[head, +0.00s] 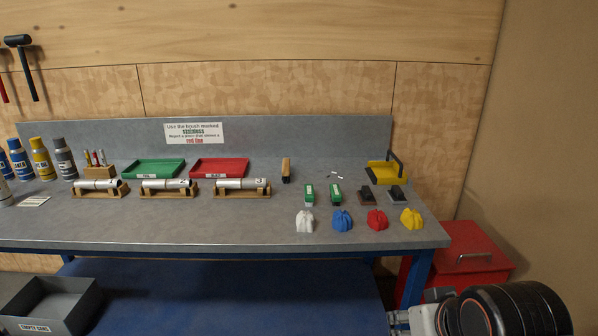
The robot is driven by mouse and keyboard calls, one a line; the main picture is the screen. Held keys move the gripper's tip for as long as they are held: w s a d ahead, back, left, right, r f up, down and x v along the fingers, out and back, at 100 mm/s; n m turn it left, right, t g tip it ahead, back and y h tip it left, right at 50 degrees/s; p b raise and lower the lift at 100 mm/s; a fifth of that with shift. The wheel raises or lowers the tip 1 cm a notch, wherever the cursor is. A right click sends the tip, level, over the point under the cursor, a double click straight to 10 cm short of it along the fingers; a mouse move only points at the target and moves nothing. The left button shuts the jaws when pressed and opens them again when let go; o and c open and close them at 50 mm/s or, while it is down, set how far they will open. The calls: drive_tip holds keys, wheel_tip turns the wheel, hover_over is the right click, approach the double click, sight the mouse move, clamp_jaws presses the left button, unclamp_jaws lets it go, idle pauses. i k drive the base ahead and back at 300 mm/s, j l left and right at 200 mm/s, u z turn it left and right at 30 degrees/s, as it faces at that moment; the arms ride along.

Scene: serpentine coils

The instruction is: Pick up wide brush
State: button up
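Several brush-like items stand at the right of the grey workbench (250,228). A tan, wooden-looking upright piece with a dark lower part (286,168) stands behind the others and may be the wide brush. In front of it are two small green-and-white items (309,194) and two dark block-like items (367,195). At this size I cannot tell for certain which one is the wide brush. Part of my arm shows at the lower right, below the bench top. My gripper's fingers cannot be made out, and nothing on the bench is being touched.
White, blue, red and yellow crumpled cloths (342,220) line the front right. Three metal tubes (168,186) rest in wooden cradles. Green (153,168) and red trays (219,167), a yellow holder (383,174) and a sign (194,132) stand behind. A red cabinet (470,250) is right of the bench.

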sight(286, 166)
drive_tip(key=i+j+u, duration=0.1)
drive_tip(key=i+j, duration=0.15)
drive_tip(key=i, duration=0.2)
drive_tip(key=i+j+u, duration=0.1)
drive_tip(key=i+j, duration=0.15)
drive_tip(key=i, duration=0.15)
drive_tip(key=i+j+u, duration=0.1)
drive_tip(key=i, duration=0.35)
drive_tip(key=i+j+u, duration=0.1)
drive_tip(key=i+j, duration=0.15)
drive_tip(key=i, duration=0.2)
